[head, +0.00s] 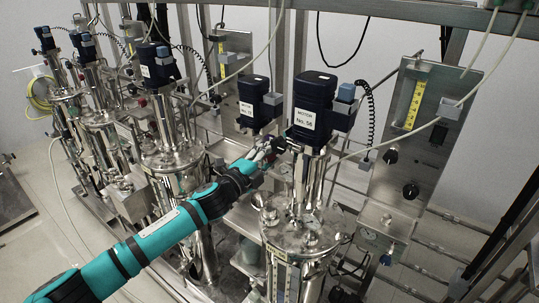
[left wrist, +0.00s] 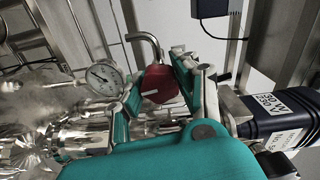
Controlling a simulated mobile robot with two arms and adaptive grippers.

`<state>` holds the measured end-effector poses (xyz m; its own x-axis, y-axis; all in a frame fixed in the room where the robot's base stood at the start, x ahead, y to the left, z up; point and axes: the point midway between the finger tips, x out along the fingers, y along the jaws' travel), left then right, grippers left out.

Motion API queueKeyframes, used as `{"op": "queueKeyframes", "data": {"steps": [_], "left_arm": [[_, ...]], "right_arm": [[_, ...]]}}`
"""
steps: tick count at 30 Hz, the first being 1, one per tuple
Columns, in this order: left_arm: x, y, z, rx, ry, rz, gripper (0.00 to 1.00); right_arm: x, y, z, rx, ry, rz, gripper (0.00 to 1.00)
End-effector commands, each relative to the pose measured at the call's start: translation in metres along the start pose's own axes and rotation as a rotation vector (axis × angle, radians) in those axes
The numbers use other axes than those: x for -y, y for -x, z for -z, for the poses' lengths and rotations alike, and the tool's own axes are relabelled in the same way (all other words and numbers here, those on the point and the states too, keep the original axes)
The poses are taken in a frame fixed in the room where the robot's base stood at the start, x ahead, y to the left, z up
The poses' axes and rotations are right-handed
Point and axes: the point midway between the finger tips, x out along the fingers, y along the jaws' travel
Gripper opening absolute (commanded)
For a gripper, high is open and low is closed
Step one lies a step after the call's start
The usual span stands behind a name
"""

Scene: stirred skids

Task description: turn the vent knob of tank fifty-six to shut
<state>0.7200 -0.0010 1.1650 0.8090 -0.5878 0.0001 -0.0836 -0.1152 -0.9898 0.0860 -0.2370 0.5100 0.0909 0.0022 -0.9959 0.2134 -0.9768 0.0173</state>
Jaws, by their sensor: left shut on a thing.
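Tank fifty-six (head: 298,222) is the steel vessel right of centre in the head view, under a dark blue motor (head: 315,100) with a white label that seems to read No. 56. My left gripper (head: 268,150) reaches in from the left, just left of the column under that motor. In the left wrist view the vent knob (left wrist: 160,83) is dark red with a short white mark, beside a bent steel pipe (left wrist: 148,40). My left gripper (left wrist: 157,90) is shut on the knob, one finger on each side. My right gripper is not in view.
A round pressure gauge (left wrist: 104,78) stands close left of the fingers. A second motor (head: 256,102) stands behind my left arm. A steel panel (head: 412,150) with black knobs is on the right. Several similar tanks stand at the left. Loose cables hang above.

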Motion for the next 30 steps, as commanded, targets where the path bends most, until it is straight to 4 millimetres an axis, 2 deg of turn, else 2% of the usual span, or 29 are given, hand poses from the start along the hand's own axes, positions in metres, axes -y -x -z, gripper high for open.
{"op": "queueKeyframes", "data": {"steps": [12, 28, 29, 30], "left_arm": [[-0.0021, 0.0002, 0.0001, -0.001, -0.174, -0.003, 0.00], [-0.0027, 0.0003, -0.0001, 0.000, -0.196, -0.003, 0.00], [-0.0027, 0.0003, -0.0001, 0.000, -0.195, -0.003, 0.34], [-0.0027, 0.0003, 0.0000, 0.000, -0.195, -0.003, 0.39]], "right_arm": [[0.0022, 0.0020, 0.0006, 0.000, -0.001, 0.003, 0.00], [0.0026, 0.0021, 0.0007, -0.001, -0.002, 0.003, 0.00], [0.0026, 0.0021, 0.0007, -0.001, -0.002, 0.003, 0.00], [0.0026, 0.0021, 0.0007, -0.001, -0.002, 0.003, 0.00]]}}
